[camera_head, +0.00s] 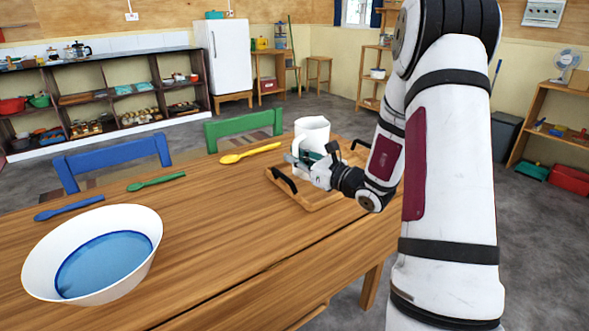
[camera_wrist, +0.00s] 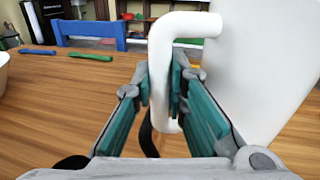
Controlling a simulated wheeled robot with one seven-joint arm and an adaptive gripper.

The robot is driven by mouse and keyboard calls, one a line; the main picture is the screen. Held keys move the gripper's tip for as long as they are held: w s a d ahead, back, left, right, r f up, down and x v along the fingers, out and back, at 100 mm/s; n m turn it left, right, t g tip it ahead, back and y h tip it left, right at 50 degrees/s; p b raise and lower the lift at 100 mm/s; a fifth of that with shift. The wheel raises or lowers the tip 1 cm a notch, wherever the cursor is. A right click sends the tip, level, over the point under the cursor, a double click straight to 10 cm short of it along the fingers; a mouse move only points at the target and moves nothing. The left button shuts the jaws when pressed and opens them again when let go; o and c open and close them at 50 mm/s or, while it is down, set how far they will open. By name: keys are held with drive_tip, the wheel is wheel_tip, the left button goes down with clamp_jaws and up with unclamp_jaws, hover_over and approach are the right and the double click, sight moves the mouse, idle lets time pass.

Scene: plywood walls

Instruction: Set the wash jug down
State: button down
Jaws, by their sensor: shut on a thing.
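The white wash jug (camera_head: 312,130) is upright at a wooden tray (camera_head: 318,201) with black handles on the table. I cannot tell whether its base touches the tray. My gripper (camera_head: 318,163) is at the jug's side. In the wrist view the jug body (camera_wrist: 262,70) fills the right side, and its white handle (camera_wrist: 160,75) runs down between the green finger pads of my gripper (camera_wrist: 162,95). The gripper is shut on this handle. The jug's lower part is partly hidden by my gripper.
A white basin with a blue inside (camera_head: 100,262) stands at the table's left front. Blue (camera_head: 70,207), green (camera_head: 156,181) and yellow (camera_head: 250,153) spoons lie along the far edge. Blue (camera_head: 113,160) and green (camera_head: 243,128) chairs stand behind. The middle of the table (camera_head: 215,215) is clear.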

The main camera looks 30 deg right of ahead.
sight(298, 169)
drive_tip(key=shift+w+d, duration=0.35)
drive_tip(key=shift+w, duration=0.35)
drive_tip(key=shift+f+b, duration=0.6)
drive_tip(key=shift+f, duration=1.15)
drive_tip(key=shift+f, duration=0.2)
drive_tip(key=c, duration=1.6)
unclamp_jaws()
drive_tip(key=shift+r, duration=0.15)
